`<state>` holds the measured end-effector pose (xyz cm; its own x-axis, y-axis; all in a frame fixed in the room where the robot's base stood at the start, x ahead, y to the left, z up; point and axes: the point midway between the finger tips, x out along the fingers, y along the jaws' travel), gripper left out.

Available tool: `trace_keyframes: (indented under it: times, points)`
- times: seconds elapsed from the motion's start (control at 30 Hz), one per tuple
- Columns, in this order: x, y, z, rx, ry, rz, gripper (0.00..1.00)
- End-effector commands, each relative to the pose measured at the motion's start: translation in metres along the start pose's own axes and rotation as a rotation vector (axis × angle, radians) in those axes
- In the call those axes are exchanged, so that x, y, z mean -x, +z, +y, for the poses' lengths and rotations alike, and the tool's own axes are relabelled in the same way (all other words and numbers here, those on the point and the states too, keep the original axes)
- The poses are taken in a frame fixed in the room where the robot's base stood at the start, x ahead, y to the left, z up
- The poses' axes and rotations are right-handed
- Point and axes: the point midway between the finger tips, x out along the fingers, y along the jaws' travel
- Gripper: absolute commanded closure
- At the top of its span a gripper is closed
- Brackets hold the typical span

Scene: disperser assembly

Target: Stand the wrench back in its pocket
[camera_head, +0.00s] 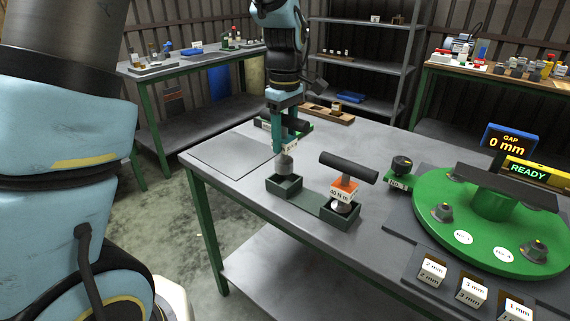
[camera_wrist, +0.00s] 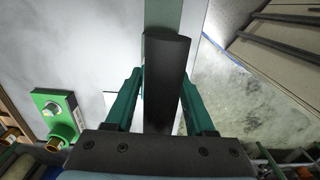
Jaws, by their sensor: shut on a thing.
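My gripper (camera_head: 287,128) is shut on a wrench with a dark bar handle (camera_head: 296,125). In the wrist view the handle (camera_wrist: 165,80) lies between the two green fingers. The wrench hangs upright, its grey socket end (camera_head: 284,163) pointing down over the left pocket (camera_head: 284,194) of a dark green two-pocket rack. The socket end is at about the pocket's rim; I cannot tell whether it dips inside. A second wrench with an orange body marked 40 N m (camera_head: 343,189) and a black handle (camera_head: 348,168) stands in the right pocket (camera_head: 341,220).
On the right of the grey table (camera_head: 240,183) are a green round disperser (camera_head: 490,210), a GAP 0 mm display (camera_head: 507,142) and white-labelled gauge blocks (camera_head: 432,270). A small green block with a dark knob (camera_head: 401,172) stands beside the rack. A brown tray (camera_head: 328,114) lies behind.

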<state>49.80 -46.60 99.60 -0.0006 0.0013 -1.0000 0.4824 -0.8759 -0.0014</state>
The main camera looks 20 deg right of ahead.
Motion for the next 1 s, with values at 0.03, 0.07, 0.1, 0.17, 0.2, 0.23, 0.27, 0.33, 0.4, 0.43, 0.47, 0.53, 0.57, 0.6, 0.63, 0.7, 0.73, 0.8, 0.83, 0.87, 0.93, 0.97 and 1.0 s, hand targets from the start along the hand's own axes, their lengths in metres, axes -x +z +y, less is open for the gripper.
trace_keyframes:
  times: [0.03, 0.07, 0.1, 0.17, 0.2, 0.23, 0.27, 0.33, 0.4, 0.43, 0.47, 0.53, 0.57, 0.6, 0.63, 0.7, 0.73, 0.8, 0.83, 0.87, 0.93, 0.97, 1.0]
  points:
    - [-0.005, 0.000, 0.000, 0.000, -0.002, -0.001, 1.00]
    - [-0.009, 0.000, 0.000, 0.000, -0.001, -0.001, 1.00]
    - [-0.012, 0.000, 0.001, 0.000, 0.001, 0.000, 1.00]
    - [-0.015, 0.000, 0.001, -0.001, 0.001, 0.000, 1.00]
    - [-0.018, 0.000, 0.001, -0.001, 0.001, 0.000, 1.00]
    - [-0.022, 0.000, 0.000, -0.001, 0.000, 0.000, 1.00]
    - [-0.026, 0.000, 0.000, -0.001, -0.001, 0.000, 1.00]
    - [-0.035, 0.000, 0.000, -0.001, -0.001, 0.000, 1.00]
    - [-0.044, 0.000, 0.000, -0.001, 0.000, 0.000, 1.00]
    - [-0.047, 0.000, 0.000, -0.001, 0.000, 0.000, 1.00]
    - [-0.050, 0.000, 0.000, -0.002, 0.000, 0.000, 1.00]
    - [-0.053, 0.000, 0.001, -0.002, 0.002, 0.001, 1.00]
    - [-0.053, 0.000, 0.001, -0.002, 0.003, 0.001, 1.00]
    - [-0.053, 0.000, 0.001, -0.002, 0.003, 0.001, 1.00]
    - [-0.053, 0.000, 0.001, -0.002, 0.003, 0.001, 1.00]
    - [-0.053, 0.000, 0.001, -0.002, 0.003, 0.001, 1.00]
    - [-0.053, 0.000, 0.001, -0.002, 0.003, 0.001, 1.00]
    - [-0.054, 0.000, 0.001, -0.002, 0.003, 0.001, 1.00]
    - [-0.055, 0.000, 0.001, -0.002, 0.003, 0.001, 1.00]
    - [-0.056, 0.000, 0.001, -0.002, 0.003, 0.001, 1.00]
    - [-0.057, 0.000, 0.000, -0.002, 0.001, 0.001, 0.43]
    - [-0.057, 0.000, 0.000, -0.002, 0.001, 0.001, 0.40]
    - [-0.057, 0.000, 0.000, -0.002, 0.001, 0.001, 0.35]
